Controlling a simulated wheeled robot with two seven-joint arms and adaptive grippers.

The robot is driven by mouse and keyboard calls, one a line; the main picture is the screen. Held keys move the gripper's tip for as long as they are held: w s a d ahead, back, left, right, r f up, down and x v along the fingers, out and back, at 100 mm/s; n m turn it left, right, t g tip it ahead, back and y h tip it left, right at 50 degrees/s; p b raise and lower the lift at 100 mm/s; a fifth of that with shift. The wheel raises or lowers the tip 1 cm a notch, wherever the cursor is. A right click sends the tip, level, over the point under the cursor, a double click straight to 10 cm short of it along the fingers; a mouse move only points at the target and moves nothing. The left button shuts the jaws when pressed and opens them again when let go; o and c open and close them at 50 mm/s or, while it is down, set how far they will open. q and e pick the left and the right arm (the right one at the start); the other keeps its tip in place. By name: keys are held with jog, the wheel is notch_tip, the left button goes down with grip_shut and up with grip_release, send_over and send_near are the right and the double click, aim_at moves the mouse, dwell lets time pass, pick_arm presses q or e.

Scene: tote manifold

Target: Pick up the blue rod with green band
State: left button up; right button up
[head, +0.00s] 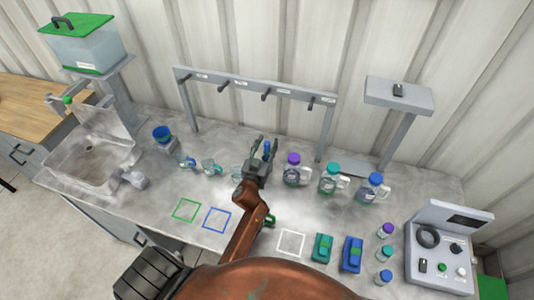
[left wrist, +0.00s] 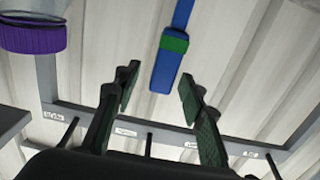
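The blue rod with the green band (left wrist: 167,72) shows in the left wrist view, entering from the top edge with its banded end between the fingers in the picture. Visible gaps separate it from both fingers. In the head view a small blue piece (head: 267,149) shows between the fingers; the rest is hidden behind the gripper and arm. My left gripper (head: 265,145) is over the middle of the bench, just left of the purple-lidded jug. Its fingers are apart in the left wrist view (left wrist: 158,90), and it holds nothing. My right gripper is not in view.
A purple-lidded jug (head: 293,171) stands close right of the gripper, with teal-lidded (head: 331,181) and blue-lidded jugs (head: 374,187) beyond. A peg rack (head: 255,87) stands behind. Small glass vessels (head: 210,166) are left. Outlined squares (head: 217,220) lie in front.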

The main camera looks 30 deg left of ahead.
pick_arm(q)
jog(key=shift+c, duration=0.2)
jog(key=c, duration=0.5)
grip_shut()
